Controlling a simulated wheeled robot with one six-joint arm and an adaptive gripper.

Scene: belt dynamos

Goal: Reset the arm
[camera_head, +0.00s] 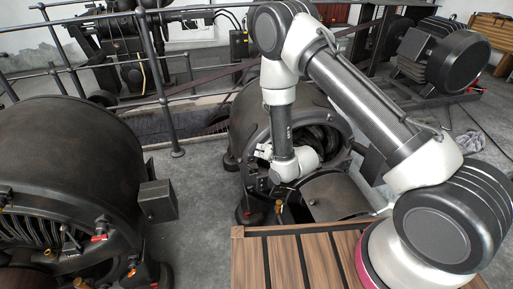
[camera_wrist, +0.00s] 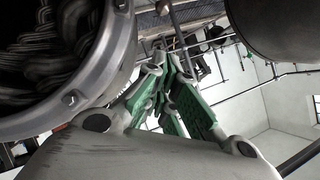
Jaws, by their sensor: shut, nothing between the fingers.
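My arm reaches out from the right side of the head view and bends down at the elbow. My gripper (camera_head: 263,152) is small and partly hidden there, pointing left in front of the open end of the middle dynamo (camera_head: 247,112). In the wrist view my gripper (camera_wrist: 167,62) shows its green-padded fingers, brought together with nothing between them. The dynamo's round metal rim (camera_wrist: 118,62) and dark coils (camera_wrist: 50,45) are close on the left of that view. I cannot tell whether the gripper touches the dynamo.
A large dark dynamo (camera_head: 75,165) stands at the left. A motor (camera_head: 440,55) stands at the back right. Metal railings (camera_head: 165,90) run behind. A dark curved body (camera_wrist: 285,25) fills the wrist view's upper right. Grey floor (camera_head: 195,185) is open between the two dynamos.

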